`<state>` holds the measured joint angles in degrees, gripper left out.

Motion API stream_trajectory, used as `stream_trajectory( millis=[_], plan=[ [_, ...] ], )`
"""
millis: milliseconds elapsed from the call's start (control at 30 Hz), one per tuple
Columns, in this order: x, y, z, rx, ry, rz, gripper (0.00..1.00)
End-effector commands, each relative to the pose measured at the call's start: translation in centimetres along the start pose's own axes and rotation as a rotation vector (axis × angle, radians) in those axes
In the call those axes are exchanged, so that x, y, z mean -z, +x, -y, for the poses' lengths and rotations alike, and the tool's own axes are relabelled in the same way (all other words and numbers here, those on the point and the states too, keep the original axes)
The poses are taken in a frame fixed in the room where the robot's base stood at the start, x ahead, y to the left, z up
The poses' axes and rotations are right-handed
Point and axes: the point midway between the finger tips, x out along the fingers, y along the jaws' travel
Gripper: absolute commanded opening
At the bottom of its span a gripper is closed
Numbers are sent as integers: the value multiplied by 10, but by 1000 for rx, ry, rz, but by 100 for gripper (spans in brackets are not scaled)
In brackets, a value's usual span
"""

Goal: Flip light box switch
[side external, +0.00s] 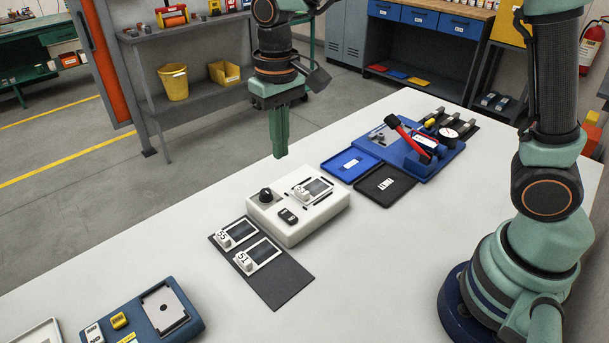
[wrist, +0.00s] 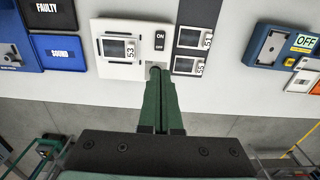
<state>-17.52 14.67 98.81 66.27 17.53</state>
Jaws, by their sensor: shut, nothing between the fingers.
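The light box (side external: 298,207) is a white box on the table, with a small screen-like plate tagged 53 (side external: 312,189) on top. Its black rocker switch (side external: 288,216) sits near the front edge, beside a black round knob (side external: 266,195). In the wrist view the switch (wrist: 159,40) reads ON and OFF; which side is pressed I cannot tell. My gripper (side external: 280,155) is shut and empty, pointing down above and behind the box in the side view. In the wrist view my gripper (wrist: 158,72) has its tips over the knob, partly hiding it, apart from the switch.
A dark mat (side external: 285,285) with plates tagged 55 and 51 lies beside the box. A blue case (side external: 190,326) is farther along. A blue SOUND tray (side external: 348,165) and black FAULTY tray (side external: 384,184) lie opposite, near a blue tool tray (side external: 400,160).

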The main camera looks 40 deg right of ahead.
Motion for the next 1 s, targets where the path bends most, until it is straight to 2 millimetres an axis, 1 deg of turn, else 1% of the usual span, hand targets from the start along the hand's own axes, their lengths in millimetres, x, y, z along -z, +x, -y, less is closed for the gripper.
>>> stream_trajectory(
  millis=[167,267,600,700,833,1000],
  plan=[
    [0,11,0,-1,0,2,0],
    [-1,26,0,-1,0,4,0],
    [-1,93,-1,-2,0,6,0],
    [-1,110,-1,-1,0,4,0],
    [-1,126,-1,-1,0,3,0],
    [0,138,-1,0,0,1,0]
  ],
)
